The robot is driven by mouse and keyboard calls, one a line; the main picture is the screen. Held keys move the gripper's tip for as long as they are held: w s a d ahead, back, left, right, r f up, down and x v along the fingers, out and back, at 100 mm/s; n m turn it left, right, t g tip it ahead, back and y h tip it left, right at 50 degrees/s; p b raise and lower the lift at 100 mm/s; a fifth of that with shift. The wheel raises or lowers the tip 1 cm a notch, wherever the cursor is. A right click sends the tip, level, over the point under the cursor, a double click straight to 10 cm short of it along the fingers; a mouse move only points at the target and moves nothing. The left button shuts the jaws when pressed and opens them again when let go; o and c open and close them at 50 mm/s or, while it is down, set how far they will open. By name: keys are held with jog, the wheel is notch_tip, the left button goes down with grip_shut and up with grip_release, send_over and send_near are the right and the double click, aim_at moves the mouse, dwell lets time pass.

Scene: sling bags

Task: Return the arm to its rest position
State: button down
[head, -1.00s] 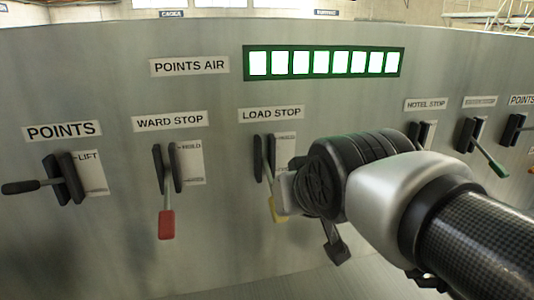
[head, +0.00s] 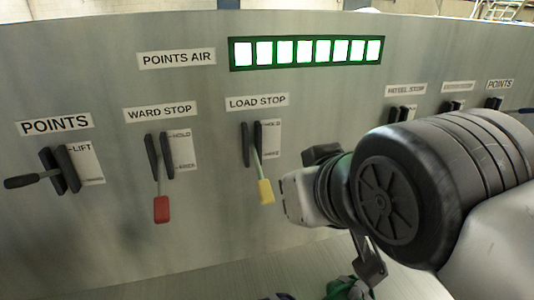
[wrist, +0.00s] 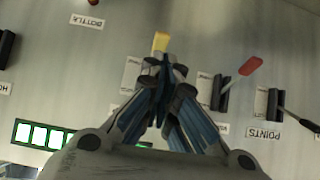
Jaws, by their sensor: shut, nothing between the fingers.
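My gripper shows in the wrist view (wrist: 165,72) with its two fingers together and nothing between them. The fingertips overlap the picture of the load stop lever, whose yellow handle (wrist: 160,42) shows just beyond them; I cannot tell the gap in depth. In the head view my arm fills the right side, and the yellow handle (head: 265,191) hangs clear to the left of it, pointing down.
The grey panel carries a red-handled ward stop lever (head: 161,208) and a dark-handled points lever (head: 20,182) to the left. A lit green-framed indicator (head: 305,52) sits above. Levers at the right are partly hidden by my arm. Bare panel lies below the levers.

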jog(key=s+d+f+m+g+h, duration=0.1)
jog(key=s+d+f+g, duration=0.1)
jog(key=s+f, duration=0.3)
jog(key=s+d+f+m+g+h, duration=0.1)
jog(key=s+d+f+g, duration=0.2)
jog(key=f, duration=0.9)
jog(key=s+d, duration=0.2)
jog(key=s, duration=0.1)
jog(key=shift+s+f, duration=0.15)
